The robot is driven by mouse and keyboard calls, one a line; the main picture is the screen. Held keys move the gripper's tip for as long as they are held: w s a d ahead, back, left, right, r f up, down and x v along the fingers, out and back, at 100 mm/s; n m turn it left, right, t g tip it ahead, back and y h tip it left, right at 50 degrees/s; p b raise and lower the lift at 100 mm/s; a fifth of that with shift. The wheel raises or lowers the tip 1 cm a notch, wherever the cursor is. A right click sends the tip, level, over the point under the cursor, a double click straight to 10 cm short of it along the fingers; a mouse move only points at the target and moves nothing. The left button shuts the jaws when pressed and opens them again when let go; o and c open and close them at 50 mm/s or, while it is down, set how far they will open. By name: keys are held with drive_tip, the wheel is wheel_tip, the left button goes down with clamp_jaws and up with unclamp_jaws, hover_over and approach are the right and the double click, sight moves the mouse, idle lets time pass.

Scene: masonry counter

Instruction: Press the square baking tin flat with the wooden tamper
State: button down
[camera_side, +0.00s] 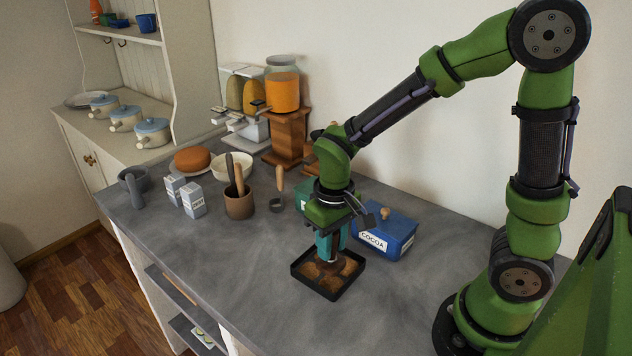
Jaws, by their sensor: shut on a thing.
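The square baking tin (328,294) is dark and lies on the grey counter, with brown, crumbly contents in it. My gripper (331,246) is directly above the tin, pointing down, with teal fingers. The tamper's lower end is over the middle of the tin, at or close to the brown contents. I cannot tell whether it touches them.
A blue cocoa box (397,238) stands just right of the tin, with a green box (302,197) behind. A brown utensil pot (239,205), a metal ring tool (277,204) and white cartons (192,199) stand to the left. Dispensers (283,120) stand at the back. The front counter is clear.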

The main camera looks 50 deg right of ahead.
drive_tip(key=d+r, duration=0.3)
drive_tip(key=d, duration=0.1)
drive_tip(key=shift+f, duration=3.3)
drive_tip(key=shift+f, duration=0.55)
wheel_tip(320, 180, up, 5)
drive_tip(key=shift+f, duration=0.15)
